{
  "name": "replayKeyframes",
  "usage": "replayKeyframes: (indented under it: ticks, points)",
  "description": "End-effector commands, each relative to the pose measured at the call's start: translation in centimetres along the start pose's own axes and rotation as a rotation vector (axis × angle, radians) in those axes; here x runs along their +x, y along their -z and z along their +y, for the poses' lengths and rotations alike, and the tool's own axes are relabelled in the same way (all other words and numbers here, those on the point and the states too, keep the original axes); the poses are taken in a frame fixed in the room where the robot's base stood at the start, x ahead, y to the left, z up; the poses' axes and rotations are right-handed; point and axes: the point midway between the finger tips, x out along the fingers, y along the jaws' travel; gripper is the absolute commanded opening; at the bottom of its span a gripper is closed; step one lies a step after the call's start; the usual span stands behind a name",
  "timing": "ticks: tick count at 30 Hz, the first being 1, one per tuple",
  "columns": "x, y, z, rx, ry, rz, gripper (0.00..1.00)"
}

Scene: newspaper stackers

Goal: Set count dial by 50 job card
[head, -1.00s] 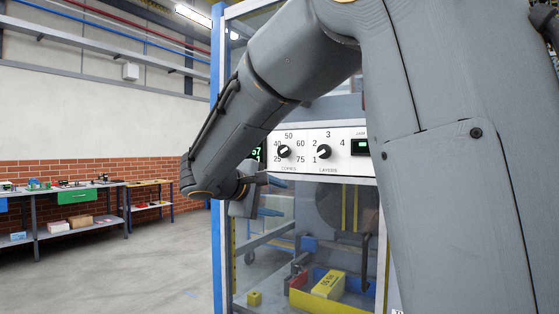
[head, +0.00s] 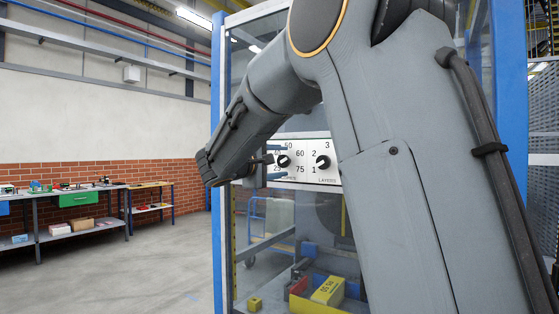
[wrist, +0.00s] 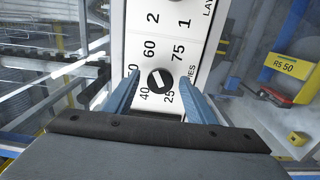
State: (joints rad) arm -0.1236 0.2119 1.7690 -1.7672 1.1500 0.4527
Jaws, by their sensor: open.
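The white dial panel (head: 305,178) is on the front of the glazed machine. Its COPIES dial (head: 284,161) is a black round knob with a pale bar, ringed by 25, 40, 50, 60 and 75. In the wrist view the COPIES dial (wrist: 160,81) lies between the fingertips of my open gripper (wrist: 161,75). The bar is slanted; I cannot tell which number it points to. My gripper (head: 275,161) has one finger above and one below the dial in the head view. Contact is not clear. The left finger partly hides the 50 in the wrist view.
The LAYERS dial (head: 322,162) is close to the right. A yellow block marked RS 50 (head: 328,291) sits in a bin behind the glass; it also shows in the wrist view (wrist: 287,66). A blue frame post (head: 217,150) stands left. Workbenches (head: 60,230) are far left.

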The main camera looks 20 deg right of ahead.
Motion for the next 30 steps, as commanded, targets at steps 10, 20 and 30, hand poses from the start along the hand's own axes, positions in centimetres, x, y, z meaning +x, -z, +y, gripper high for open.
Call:
replayKeyframes:
  ticks: [10, 20, 30]
  points:
    - [0.08, 0.03, -0.05, 0.000, 0.000, 0.001, 0.35]
    - [0.05, 0.04, -0.07, -0.007, 0.001, 0.001, 0.10]
    - [0.05, 0.06, -0.10, -0.146, 0.000, 0.001, 0.10]
